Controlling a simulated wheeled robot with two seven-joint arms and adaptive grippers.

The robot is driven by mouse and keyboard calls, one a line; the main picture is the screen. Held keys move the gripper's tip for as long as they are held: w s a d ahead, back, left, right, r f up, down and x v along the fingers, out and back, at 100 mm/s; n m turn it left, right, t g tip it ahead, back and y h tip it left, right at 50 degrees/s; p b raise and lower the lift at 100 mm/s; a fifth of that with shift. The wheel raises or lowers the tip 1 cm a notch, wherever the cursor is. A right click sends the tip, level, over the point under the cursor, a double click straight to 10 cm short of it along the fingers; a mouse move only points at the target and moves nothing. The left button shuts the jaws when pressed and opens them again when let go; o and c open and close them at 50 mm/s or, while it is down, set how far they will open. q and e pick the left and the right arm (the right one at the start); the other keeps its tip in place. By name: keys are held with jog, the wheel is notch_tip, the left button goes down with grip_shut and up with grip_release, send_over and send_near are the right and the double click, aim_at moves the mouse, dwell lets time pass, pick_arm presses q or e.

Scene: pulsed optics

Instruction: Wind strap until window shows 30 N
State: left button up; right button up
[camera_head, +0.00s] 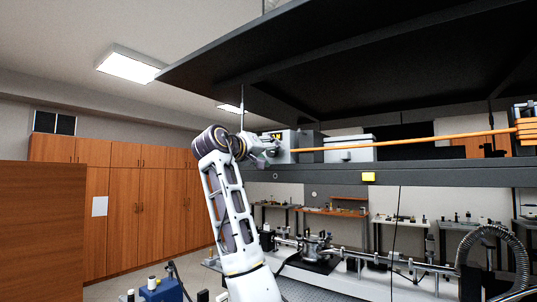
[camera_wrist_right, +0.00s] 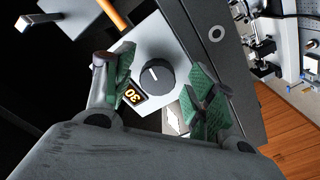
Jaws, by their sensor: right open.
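A light grey box with a dark round knob (camera_wrist_right: 154,75) shows in the right wrist view; the knob has a white pointer line. Beside the knob is a small lit window (camera_wrist_right: 132,96) with orange digits that read 30, turned in this view. In the head view the box (camera_head: 284,147) sits on the dark shelf, and an orange strap (camera_head: 400,142) runs from it to the right. The strap's end also shows in the wrist view (camera_wrist_right: 114,14). My right gripper (camera_wrist_right: 165,72) is open, its green-padded fingers either side of the knob, apart from it. My left gripper is out of view.
A pale box (camera_head: 349,149) stands behind the strap on the shelf (camera_head: 430,174). A large dark panel (camera_head: 340,50) hangs overhead. Pipework (camera_head: 420,266) and benches lie below.

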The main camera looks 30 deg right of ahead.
jog(key=shift+a, duration=0.1)
jog(key=v, duration=1.1)
jog(key=shift+s+a, duration=0.15)
jog(key=shift+a, duration=0.25)
